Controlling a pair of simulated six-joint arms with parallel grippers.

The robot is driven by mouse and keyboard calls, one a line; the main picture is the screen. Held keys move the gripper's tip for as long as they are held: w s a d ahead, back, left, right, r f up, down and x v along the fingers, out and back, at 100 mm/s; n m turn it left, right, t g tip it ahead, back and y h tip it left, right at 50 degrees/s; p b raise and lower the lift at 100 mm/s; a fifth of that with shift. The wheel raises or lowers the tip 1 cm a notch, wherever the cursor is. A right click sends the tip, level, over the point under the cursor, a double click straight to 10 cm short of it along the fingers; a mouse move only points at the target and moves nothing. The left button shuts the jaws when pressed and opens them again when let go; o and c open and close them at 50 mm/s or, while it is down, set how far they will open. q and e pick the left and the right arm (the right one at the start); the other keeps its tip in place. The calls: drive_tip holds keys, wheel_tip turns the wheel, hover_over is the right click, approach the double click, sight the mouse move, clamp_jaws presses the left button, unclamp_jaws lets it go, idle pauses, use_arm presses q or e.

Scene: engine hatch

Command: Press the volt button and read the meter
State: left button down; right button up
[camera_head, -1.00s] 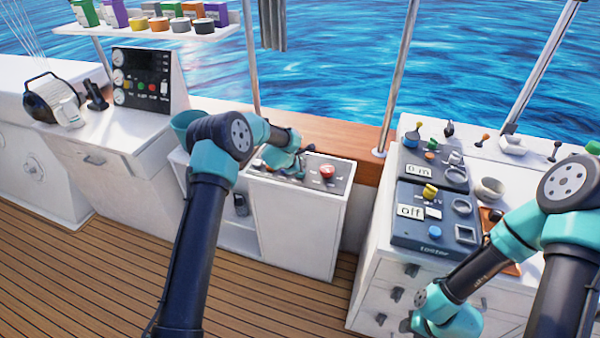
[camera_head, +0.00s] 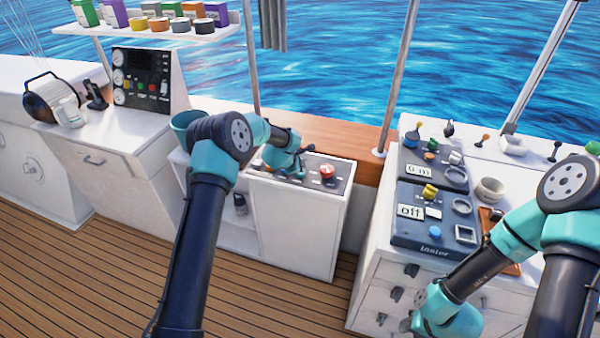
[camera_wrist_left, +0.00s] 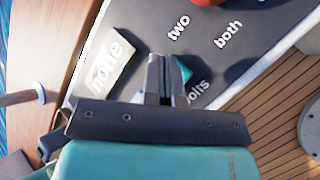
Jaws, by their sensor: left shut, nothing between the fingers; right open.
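The dark switch panel (camera_head: 335,183) tops the white cabinet in the middle. In the left wrist view the panel (camera_wrist_left: 262,40) carries the words "two", "both" and a partly covered "volts". A white meter window (camera_wrist_left: 108,62) there seems to read "none", its lower edge near my gripper body. My left gripper (camera_wrist_left: 168,62) is shut and empty over the panel, its tips beside a teal button (camera_wrist_left: 185,72), the volt button by its label. The fingers partly hide this button, and contact cannot be told. The left gripper also shows in the head view (camera_head: 299,170).
A red knob (camera_head: 327,171) stands on the panel's right part. The console (camera_head: 422,235) at right has an "off" display and several knobs. A gauge board (camera_head: 140,78) stands at left, and a shelf (camera_head: 160,32) of tins and boxes is above. The wooden deck is clear.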

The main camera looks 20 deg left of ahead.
use_arm(q)
drive_tip(key=shift+f, duration=0.2)
drive_tip(key=shift+f, duration=0.25)
drive_tip(key=shift+f, duration=0.85)
idle(1.7)
drive_tip(key=shift+r, duration=1.25)
drive_tip(key=shift+r, duration=2.5)
